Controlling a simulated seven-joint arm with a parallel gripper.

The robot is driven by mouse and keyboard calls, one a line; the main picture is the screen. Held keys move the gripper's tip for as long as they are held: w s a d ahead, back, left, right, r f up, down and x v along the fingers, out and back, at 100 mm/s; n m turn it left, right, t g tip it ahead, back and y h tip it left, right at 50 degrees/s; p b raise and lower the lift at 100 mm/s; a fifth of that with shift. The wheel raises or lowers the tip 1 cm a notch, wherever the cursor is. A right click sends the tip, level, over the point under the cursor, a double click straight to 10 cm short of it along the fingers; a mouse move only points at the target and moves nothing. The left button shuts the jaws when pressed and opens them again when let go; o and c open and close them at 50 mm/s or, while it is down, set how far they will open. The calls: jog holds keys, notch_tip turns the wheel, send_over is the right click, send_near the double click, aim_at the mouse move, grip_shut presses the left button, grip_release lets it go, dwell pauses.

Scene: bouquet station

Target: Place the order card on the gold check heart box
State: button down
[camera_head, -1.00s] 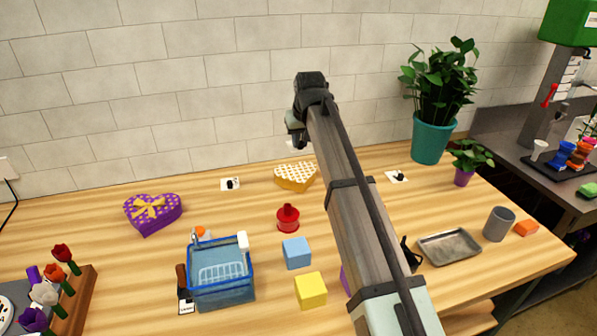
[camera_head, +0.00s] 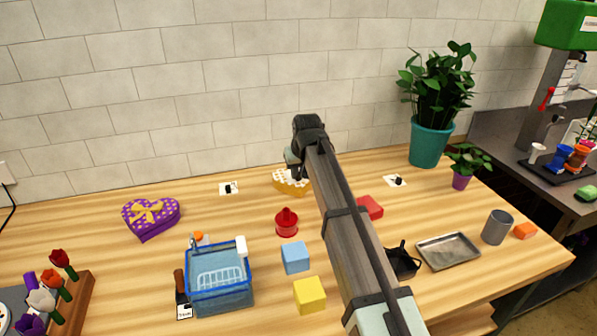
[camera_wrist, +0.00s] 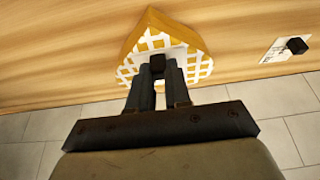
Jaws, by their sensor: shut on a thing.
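The gold check heart box (camera_head: 284,187) sits at the back of the table, near the wall. Its gold side and white-and-gold check top also show in the wrist view (camera_wrist: 147,40). My gripper (camera_wrist: 159,76) is shut on a small black knob (camera_wrist: 157,64), which looks like the order card's handle. In the head view my gripper (camera_head: 293,168) is just above the box and partly covers it.
Two white cards with black knobs lie left (camera_head: 229,188) and right (camera_head: 396,181) of the box. A purple heart box (camera_head: 151,219), red holder (camera_head: 287,223), blue basket (camera_head: 220,275), blocks and a metal tray (camera_head: 448,250) share the table. A potted plant (camera_head: 433,140) stands right.

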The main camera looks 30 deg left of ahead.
jog(key=shift+f, duration=0.15)
jog(key=c, duration=1.1)
grip_release()
jog(key=v, duration=1.2)
jog(key=shift+r, duration=0.2)
